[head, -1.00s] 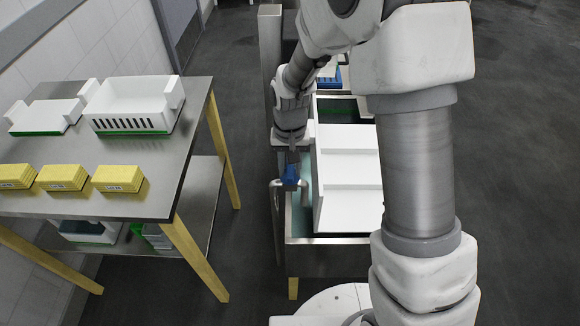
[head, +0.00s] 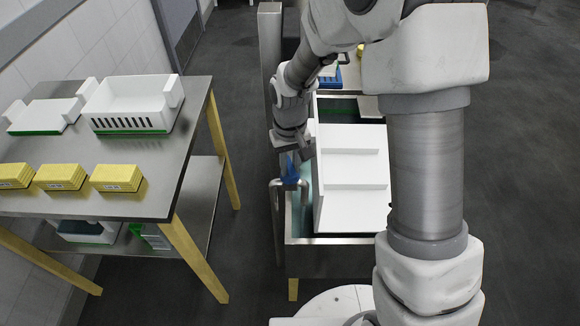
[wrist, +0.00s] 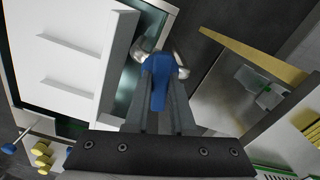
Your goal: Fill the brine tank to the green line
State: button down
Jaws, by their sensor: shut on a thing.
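The brine tank (head: 330,241) is a steel trough with a white cover (head: 352,206) over most of its top. A strip of pale teal liquid (head: 303,218) shows along its left side; I cannot make out a green line on it. A bent steel tap (head: 276,200) stands at the tank's left edge with a blue lever (head: 291,172). My gripper (head: 291,157) is at the lever from above. In the wrist view the blue lever (wrist: 159,82) lies between the two fingers of my gripper (wrist: 160,100), which are shut on it. Any flow from the spout is hidden.
A steel table (head: 150,205) on the left carries several yellow blocks (head: 60,176) and white moulds (head: 130,103). Floor lies clear between table and tank. A tall steel post (head: 270,60) rises behind the tap.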

aim_at(290, 166)
jog(key=c, duration=0.8)
grip_release()
jog(key=shift+o, duration=0.2)
notch_tip(290, 166, up, 18)
jog(key=shift+f+p, duration=0.25)
jog(key=shift+p, duration=0.2)
